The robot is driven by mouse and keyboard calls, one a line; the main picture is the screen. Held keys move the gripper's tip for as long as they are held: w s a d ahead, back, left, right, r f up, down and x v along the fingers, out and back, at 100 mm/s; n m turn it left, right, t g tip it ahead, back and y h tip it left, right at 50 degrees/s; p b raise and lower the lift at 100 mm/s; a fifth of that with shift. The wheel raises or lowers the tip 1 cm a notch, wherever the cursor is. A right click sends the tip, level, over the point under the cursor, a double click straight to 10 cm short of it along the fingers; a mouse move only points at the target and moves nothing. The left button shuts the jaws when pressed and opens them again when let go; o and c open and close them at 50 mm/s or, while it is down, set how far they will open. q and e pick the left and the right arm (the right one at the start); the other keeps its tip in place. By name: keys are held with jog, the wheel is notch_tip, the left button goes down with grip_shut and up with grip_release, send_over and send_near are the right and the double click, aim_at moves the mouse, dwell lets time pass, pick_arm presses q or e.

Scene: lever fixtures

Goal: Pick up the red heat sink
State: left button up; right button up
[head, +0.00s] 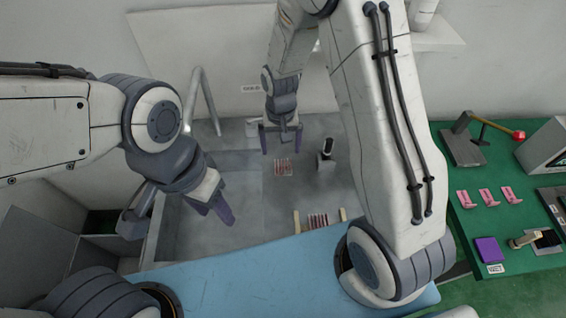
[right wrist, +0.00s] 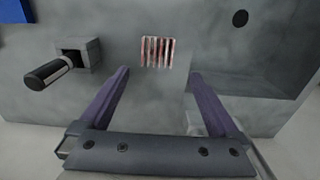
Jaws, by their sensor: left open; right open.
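The red heat sink (head: 283,167), a small block with red and pale stripes, lies on the grey surface in the head view. It also shows in the right wrist view (right wrist: 157,51), beyond the fingertips and between their lines. My right gripper (head: 281,140) is open and empty, its purple fingers apart; in the head view it is just above the heat sink in the picture. The right wrist view shows its fingers (right wrist: 160,73) not touching the heat sink. My left gripper (head: 211,209) hangs open and empty to the left of the heat sink.
A black-handled lever (head: 327,149) stands right of the heat sink. A second dark red striped piece (head: 318,221) sits between beige bars nearer the blue surface (head: 250,265). A green table (head: 520,235) at the right holds pink parts, a purple block and a red-knobbed lever.

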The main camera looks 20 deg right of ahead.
aim_at(283, 162)
jog(key=shift+f, duration=0.7)
jog(key=shift+s+f+p, duration=0.1)
jog(key=shift+f+p, duration=0.2)
jog(key=f, duration=0.2)
jog(key=f+p, duration=0.1)
jog(key=shift+d+f, duration=0.2)
jog(key=shift+d, duration=0.05)
jog(key=shift+f, duration=0.5)
jog(key=c, duration=1.5)
jog(key=shift+o, duration=0.2)
jog(key=shift+r, duration=0.1)
